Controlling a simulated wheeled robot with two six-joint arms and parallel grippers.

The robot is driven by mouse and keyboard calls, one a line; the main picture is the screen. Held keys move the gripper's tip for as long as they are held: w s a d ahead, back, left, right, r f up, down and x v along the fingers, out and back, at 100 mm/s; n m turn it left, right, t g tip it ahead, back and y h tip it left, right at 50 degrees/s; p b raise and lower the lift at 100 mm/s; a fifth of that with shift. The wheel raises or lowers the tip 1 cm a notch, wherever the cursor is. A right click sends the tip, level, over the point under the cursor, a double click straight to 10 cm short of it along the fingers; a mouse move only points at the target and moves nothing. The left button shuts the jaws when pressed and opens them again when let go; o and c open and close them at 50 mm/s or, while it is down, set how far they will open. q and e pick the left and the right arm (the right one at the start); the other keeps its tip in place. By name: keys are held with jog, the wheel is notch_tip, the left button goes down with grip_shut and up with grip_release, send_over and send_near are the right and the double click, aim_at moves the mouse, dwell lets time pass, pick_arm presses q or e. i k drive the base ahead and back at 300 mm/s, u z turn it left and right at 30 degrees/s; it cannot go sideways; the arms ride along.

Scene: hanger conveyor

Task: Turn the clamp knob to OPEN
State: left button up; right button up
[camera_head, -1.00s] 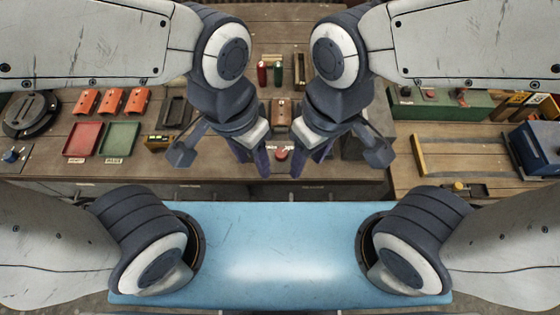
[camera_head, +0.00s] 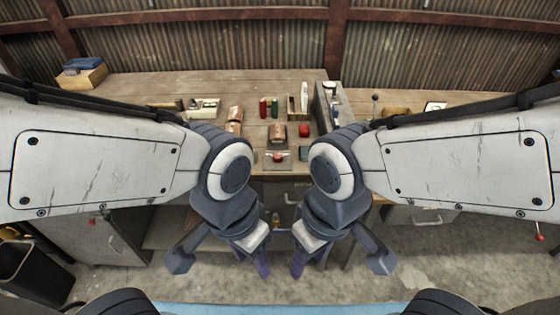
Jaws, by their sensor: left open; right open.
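A small red knob-like part (camera_head: 277,156) sits on a dark plate (camera_head: 268,166) near the front edge of the wooden bench, in the middle of the head view. I cannot read any OPEN mark, nor tell whether this is the clamp knob. My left gripper (camera_head: 251,260) is open and empty, pointing down in front of the bench. My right gripper (camera_head: 310,260) is open and empty beside it, also pointing down. Both appear lower in the picture than the red part, apart from it. My arms hide parts of the bench on both sides.
The wooden bench (camera_head: 200,88) carries a brown block (camera_head: 277,132), red (camera_head: 263,107) and green (camera_head: 273,106) cylinders, and a small red object (camera_head: 304,130). A grey cabinet (camera_head: 88,240) and black bin (camera_head: 32,272) stand at left. Open floor (camera_head: 440,270) shows at right.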

aim_at(278, 158)
jog(key=u, duration=0.05)
jog(key=i, duration=0.85)
jog(key=u, duration=0.5)
